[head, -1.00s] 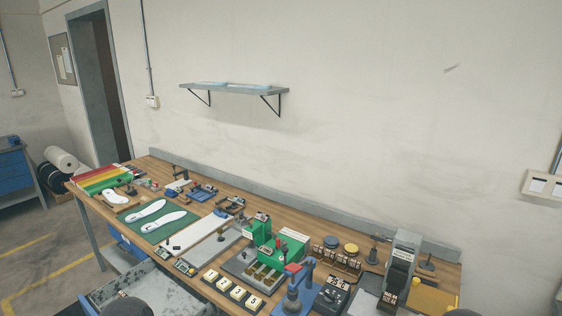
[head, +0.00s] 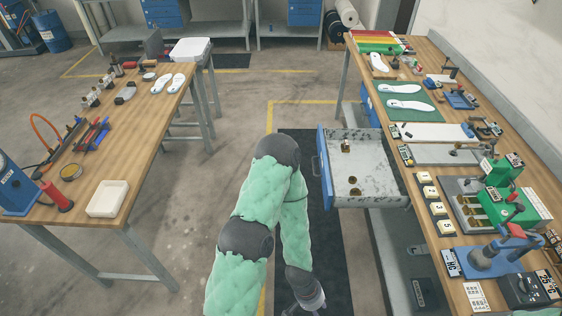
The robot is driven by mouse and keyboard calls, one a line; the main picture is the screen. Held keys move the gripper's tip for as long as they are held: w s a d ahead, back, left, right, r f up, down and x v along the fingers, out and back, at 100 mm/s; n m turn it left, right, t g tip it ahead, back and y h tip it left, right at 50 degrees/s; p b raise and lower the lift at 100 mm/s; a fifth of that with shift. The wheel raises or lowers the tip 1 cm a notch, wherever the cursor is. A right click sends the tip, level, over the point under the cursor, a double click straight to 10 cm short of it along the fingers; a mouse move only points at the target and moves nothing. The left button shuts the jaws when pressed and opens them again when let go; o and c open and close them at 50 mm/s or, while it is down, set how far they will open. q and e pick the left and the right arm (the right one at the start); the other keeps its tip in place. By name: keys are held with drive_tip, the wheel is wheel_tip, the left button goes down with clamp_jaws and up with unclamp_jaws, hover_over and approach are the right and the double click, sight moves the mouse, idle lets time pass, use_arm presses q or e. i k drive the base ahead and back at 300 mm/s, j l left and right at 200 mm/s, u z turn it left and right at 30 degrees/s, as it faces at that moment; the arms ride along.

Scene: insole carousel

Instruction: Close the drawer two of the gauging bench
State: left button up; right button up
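The gauging bench (head: 413,155) runs along the right of the head view. An open drawer (head: 375,172) sticks out from its front toward the left. The drawer has a blue front panel (head: 324,171) with a handle and a worn grey inside holding a few small brass-coloured pieces (head: 352,180). I cannot read a number on it. My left arm, green and padded, comes up from the bottom and bends down. My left gripper (head: 312,303) is at the bottom edge, below and apart from the drawer. It is partly cut off, and its fingers cannot be made out. My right gripper is not in view.
A second wooden table (head: 140,150) with tools and a white tray (head: 108,198) stands at the left. Insoles, gauges and a green fixture (head: 505,205) crowd the bench top. Dark matting (head: 318,245) lies on the floor between the tables. The floor left of the drawer is clear.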

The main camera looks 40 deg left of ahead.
sight(371, 159)
drive_tip(key=u, duration=0.9)
drive_tip(key=i+l+z, duration=0.1)
drive_tip(key=i, duration=0.5)
drive_tip(key=i+l+z, duration=0.1)
drive_tip(key=i, duration=0.5)
